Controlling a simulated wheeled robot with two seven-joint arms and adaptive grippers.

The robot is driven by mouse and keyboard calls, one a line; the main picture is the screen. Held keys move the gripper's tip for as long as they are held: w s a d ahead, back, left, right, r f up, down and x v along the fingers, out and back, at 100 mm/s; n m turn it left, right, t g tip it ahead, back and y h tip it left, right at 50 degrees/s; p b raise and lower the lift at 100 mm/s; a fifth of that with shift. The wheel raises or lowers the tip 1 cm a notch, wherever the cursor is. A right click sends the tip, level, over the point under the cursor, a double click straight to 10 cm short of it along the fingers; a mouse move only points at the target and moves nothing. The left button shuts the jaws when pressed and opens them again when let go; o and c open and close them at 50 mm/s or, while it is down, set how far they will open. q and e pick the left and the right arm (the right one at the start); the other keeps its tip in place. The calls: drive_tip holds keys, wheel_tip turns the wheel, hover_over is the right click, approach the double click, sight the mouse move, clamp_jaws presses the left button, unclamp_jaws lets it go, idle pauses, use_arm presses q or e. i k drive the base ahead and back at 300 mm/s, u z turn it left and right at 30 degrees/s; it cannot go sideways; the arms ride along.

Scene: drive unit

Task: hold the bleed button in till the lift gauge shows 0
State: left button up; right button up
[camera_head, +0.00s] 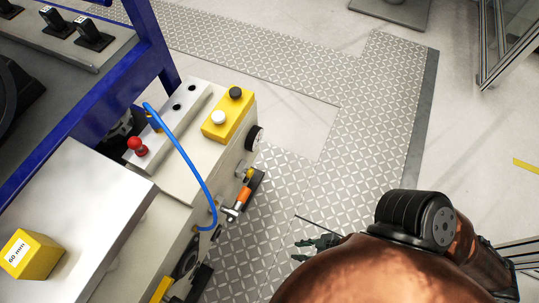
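A yellow push-button box (229,115) sits on top of the pale drive unit (185,165). It carries a white button (218,117) and a black button (235,93); I cannot tell which control is the bleed button. A black round fitting (254,138) on the unit's right side shows edge-on. Another dark round part (186,258) sits lower on that side. No gauge reading is legible. My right gripper (297,250) is partly hidden behind my copper-coloured arm. Its fingertips look apart and empty, right of the unit, touching nothing visible. My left gripper is out of view.
A red-knobbed lever (137,146) stands on top. A yellow 60 mm block (30,254) lies at lower left. A blue frame (152,40) rises behind. The patterned floor plate (380,110) is clear.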

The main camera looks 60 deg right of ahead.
sight(249, 173)
drive_tip(key=z, duration=0.6)
drive_tip(key=k, duration=0.3)
drive_tip(key=z, duration=0.4)
